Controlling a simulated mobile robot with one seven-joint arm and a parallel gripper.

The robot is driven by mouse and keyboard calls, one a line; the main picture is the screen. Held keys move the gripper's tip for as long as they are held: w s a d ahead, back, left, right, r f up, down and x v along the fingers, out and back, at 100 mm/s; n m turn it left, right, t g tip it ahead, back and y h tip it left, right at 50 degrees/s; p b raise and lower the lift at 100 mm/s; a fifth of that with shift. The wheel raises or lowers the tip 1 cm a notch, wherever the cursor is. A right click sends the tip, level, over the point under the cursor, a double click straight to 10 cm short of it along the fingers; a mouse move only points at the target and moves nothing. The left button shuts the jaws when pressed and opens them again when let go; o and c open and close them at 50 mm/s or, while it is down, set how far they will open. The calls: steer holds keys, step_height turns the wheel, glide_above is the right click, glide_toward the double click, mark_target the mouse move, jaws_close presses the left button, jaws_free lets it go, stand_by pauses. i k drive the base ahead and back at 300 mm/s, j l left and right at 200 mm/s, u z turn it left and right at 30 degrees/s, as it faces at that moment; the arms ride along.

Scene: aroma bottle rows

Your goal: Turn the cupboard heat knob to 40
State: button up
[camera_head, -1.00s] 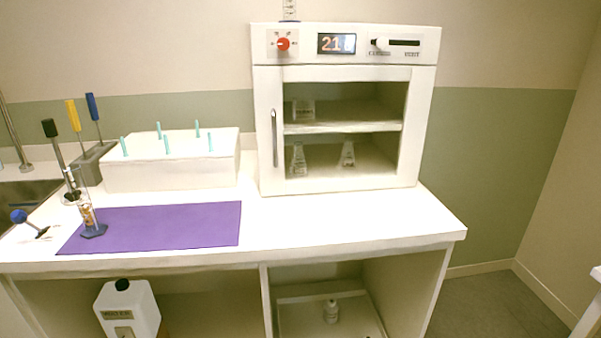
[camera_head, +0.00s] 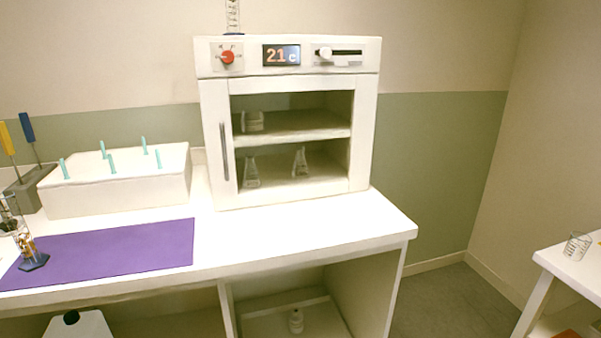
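The white cupboard (camera_head: 213,140) stands on the right part of the white bench, with its glass door closed and a vertical handle (camera_head: 223,152) on the left. The red heat knob (camera_head: 227,57) is at the left of its top panel, with small marks around it too small to read. The display (camera_head: 281,55) beside it reads 21 C. A slider (camera_head: 326,53) sits right of the display. Glassware shows on the two shelves inside. My gripper is not in view.
A white box with teal pegs (camera_head: 120,183) and a purple mat (camera_head: 110,251) lie left of the cupboard. A glass cylinder (camera_head: 233,16) stands on top of the cupboard. The bench (camera_head: 300,228) is clear before the cupboard. Another table with a beaker (camera_head: 577,246) is at right.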

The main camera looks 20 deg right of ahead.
mark_target(227, 56)
steer(key=i+l+z, duration=0.1)
steer(key=i+z, duration=0.4)
steer(key=z, duration=0.2)
steer(key=i+z, duration=0.35)
steer(key=k+j, duration=0.05)
steer(key=k, duration=0.05)
